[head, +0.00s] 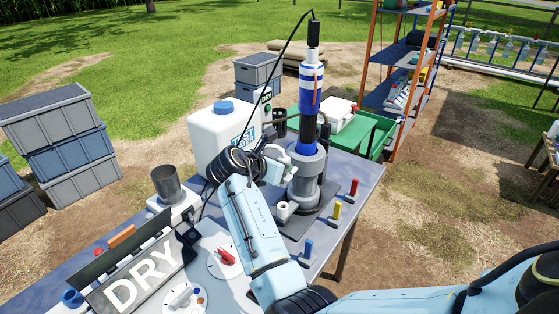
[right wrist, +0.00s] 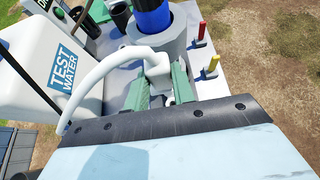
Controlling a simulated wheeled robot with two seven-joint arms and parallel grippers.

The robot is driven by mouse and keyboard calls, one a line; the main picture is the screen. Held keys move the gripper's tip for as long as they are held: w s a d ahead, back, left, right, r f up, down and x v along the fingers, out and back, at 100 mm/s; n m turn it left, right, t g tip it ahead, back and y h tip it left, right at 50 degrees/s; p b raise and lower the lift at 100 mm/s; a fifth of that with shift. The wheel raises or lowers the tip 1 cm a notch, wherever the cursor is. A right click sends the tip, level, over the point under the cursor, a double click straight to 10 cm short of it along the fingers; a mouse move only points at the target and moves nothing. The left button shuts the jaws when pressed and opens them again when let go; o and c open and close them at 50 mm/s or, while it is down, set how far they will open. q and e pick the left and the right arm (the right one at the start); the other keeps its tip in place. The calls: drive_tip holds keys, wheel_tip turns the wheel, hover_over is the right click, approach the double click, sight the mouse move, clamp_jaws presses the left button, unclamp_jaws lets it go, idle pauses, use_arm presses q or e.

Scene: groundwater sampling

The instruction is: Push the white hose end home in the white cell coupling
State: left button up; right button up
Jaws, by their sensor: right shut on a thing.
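The grey flow cell (head: 305,178) stands on the table with a blue-and-white cylinder above it. My right gripper (right wrist: 160,90) has its green fingers either side of the white hose end (right wrist: 156,66), shut on it, close against the cell's side (right wrist: 165,38). The white hose (right wrist: 84,92) arcs away to the left from it. In the head view my wrist hides most of this. A white round fitting (head: 286,210) shows low on the cell's near side. I cannot tell if the hose end is seated in the white coupling. My left gripper is not in view.
A white test-water tank (head: 215,135) stands behind my wrist. Red (head: 353,188), yellow (head: 337,211) and blue (head: 308,248) pegs stand right of the cell. A DRY sign (head: 140,280), a grey cup (head: 166,184) and a dial with a red handle (head: 226,257) are at the left.

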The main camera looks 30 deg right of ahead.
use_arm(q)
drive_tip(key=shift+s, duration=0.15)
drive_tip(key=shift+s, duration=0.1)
